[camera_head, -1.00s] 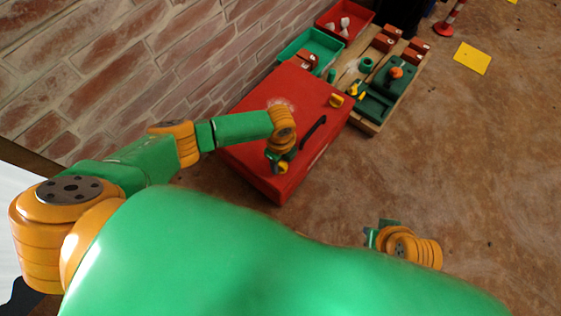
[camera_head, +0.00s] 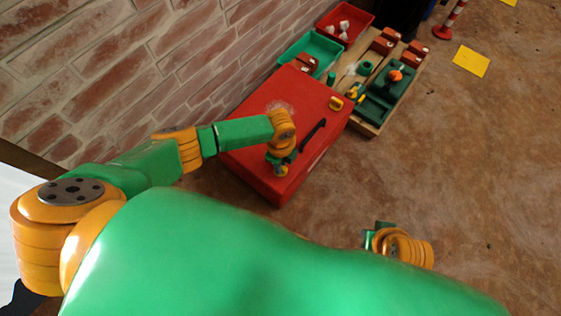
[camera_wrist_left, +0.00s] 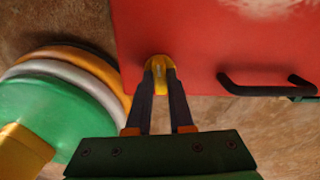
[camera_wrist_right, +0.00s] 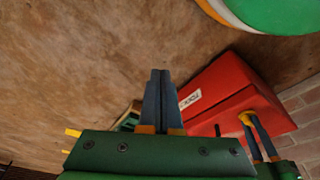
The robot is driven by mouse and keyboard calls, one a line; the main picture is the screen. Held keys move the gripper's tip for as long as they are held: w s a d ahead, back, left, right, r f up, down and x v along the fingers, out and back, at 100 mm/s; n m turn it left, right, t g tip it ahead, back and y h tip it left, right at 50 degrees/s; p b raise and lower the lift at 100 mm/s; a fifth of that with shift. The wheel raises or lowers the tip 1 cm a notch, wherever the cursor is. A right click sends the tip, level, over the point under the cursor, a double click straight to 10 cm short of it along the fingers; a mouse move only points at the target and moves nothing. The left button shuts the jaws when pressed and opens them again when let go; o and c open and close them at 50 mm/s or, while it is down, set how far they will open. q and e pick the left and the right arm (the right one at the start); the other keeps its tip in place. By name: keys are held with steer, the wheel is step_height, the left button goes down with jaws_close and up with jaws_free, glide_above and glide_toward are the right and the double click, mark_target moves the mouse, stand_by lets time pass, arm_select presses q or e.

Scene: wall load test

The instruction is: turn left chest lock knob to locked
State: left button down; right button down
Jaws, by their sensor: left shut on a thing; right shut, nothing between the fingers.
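The red chest (camera_head: 262,112) stands against the brick wall with its lid closed and a black handle (camera_head: 312,135) at its front. The left lock knob (camera_wrist_left: 161,64) is yellow and sits at the chest's front edge; in the left wrist view it is between my left fingers. My left gripper (camera_wrist_left: 162,80) is shut on this knob, and the fingers hide part of it. A second yellow knob (camera_head: 336,102) is at the chest's other end, away from my grippers. My right gripper (camera_wrist_right: 158,75) is shut and empty, held over the floor away from the chest.
Beyond the chest are a green bin (camera_head: 318,48), a red bin (camera_head: 346,20) with white pieces, and a wooden pallet (camera_head: 409,66) carrying green and red-brown parts. The brown floor in front is clear.

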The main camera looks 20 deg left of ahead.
arm_select(q)
steer(key=n+p, duration=0.2)
steer(key=n, duration=0.1)
steer(key=shift+s+r, duration=0.1)
steer(key=shift+r, duration=0.05)
steer(key=n+p, duration=0.2)
steer(key=n, duration=0.3)
steer(key=n+p, duration=0.1)
steer(key=n, duration=0.2)
steer(key=shift+n, duration=0.3)
steer(key=n+p, duration=0.1)
steer(key=n, duration=0.3)
steer(key=shift+n, duration=0.4)
arm_select(e)
steer(key=s+d+f, duration=0.1)
steer(key=s+f, duration=0.4)
steer(key=f, duration=0.5)
steer(key=shift+s+d+f+g, duration=0.2)
steer(key=shift+d+f+g, duration=0.05)
steer(key=shift+d+g, duration=0.15)
arm_select(q)
steer(key=shift+n, duration=0.3)
arm_select(e)
steer(key=shift+s, duration=0.1)
